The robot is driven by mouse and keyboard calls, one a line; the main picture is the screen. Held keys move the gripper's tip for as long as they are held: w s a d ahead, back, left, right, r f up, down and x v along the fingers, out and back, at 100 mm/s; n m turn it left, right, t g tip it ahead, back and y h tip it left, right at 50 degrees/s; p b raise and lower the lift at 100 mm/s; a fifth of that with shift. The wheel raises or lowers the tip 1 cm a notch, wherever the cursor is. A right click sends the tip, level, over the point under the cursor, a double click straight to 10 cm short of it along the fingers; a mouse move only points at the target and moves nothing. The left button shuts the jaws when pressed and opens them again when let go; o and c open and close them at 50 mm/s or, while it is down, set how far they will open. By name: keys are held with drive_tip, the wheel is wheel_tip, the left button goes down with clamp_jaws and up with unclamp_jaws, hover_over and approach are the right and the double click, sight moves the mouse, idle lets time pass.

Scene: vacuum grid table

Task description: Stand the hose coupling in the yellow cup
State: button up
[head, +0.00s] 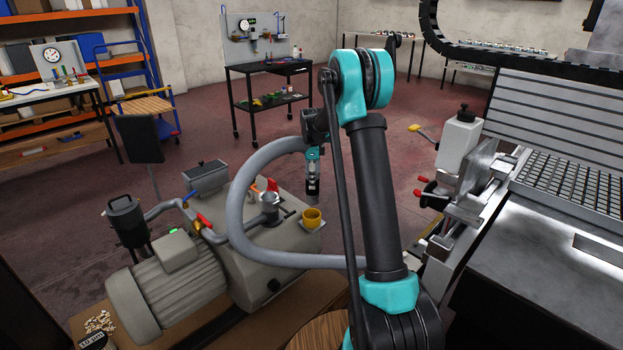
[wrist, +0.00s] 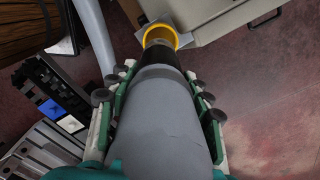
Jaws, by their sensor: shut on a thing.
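My gripper (head: 313,172) is shut on the hose coupling (head: 313,188), which hangs about upright with its dark end down. In the wrist view the coupling's black collar (wrist: 161,57) shows beyond the fingers (wrist: 160,88), with the thick grey hose end (wrist: 170,115) between them. The yellow cup (head: 312,218) stands on a small plate at the right end of the pump. In the head view the coupling's lower end is just above the cup. In the wrist view the cup (wrist: 147,33) shows around the coupling's far end; I cannot tell whether the tip is inside.
The grey hose (head: 240,215) loops left from my gripper and back below the cup. The beige pump (head: 262,235) stands left of the cup, with a pipe fitting (head: 269,207) and a red lever (head: 272,184) close by. The machine (head: 540,265) is at the right.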

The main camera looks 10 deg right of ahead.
sight(311, 191)
drive_tip(key=shift+w+a+r, duration=0.1)
drive_tip(key=shift+w+r, duration=0.05)
drive_tip(key=shift+a, duration=0.1)
drive_tip(key=shift+f, duration=2.9)
drive_tip(key=shift+f, duration=0.3)
drive_tip(key=o, duration=1.7)
wheel_tip(311, 191, up, 12)
